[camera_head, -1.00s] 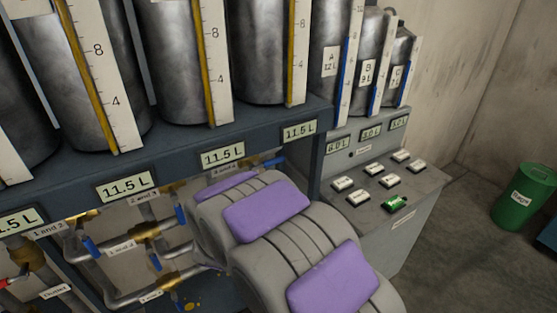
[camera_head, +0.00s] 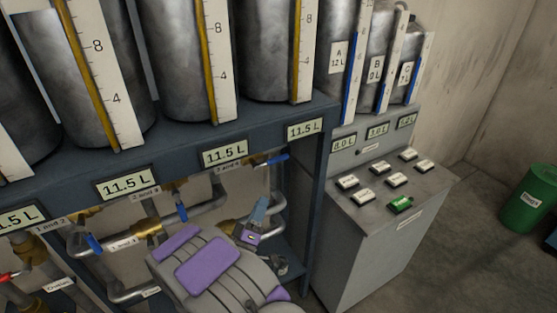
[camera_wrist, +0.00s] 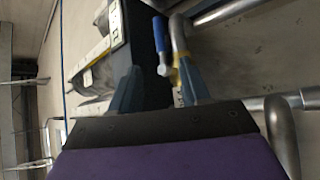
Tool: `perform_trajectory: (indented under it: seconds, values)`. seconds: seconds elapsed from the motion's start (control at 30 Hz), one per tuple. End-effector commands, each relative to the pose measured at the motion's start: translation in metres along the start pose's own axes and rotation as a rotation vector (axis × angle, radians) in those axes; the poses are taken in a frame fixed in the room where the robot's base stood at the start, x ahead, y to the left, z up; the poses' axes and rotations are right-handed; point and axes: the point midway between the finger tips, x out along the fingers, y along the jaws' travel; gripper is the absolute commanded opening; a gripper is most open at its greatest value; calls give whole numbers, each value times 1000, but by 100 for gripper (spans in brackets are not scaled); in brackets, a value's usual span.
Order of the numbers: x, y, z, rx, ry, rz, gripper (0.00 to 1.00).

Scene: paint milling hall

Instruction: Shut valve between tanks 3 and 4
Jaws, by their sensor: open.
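The valve with the blue handle (camera_head: 270,160) is under the last large tank, right of the label that seems to read "3 and 4" (camera_head: 228,168). In the head view its handle points out to the right, nearly level. My gripper (camera_head: 258,208) is below this handle, fingers upward and apart from it. In the wrist view my gripper (camera_wrist: 160,85) is open and empty, its two blue-grey fingers spread. A blue handle (camera_wrist: 161,45) with a yellowish fitting beside a bent pipe shows beyond and between the fingertips. Whether it lies within finger depth I cannot tell.
More blue-handled valves (camera_head: 181,212) and pipes (camera_head: 210,212) run to the left under the shelf (camera_head: 70,180). A grey console (camera_head: 375,235) with several buttons stands right. A green bin (camera_head: 524,205) stands on the floor at far right, with open floor between.

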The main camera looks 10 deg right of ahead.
Motion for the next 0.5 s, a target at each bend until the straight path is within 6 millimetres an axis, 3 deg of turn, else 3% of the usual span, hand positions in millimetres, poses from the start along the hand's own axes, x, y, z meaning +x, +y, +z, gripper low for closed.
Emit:
perform_trajectory:
  seconds: [0.5]
  values:
    - [76,-1,1,4,-4,0,46]
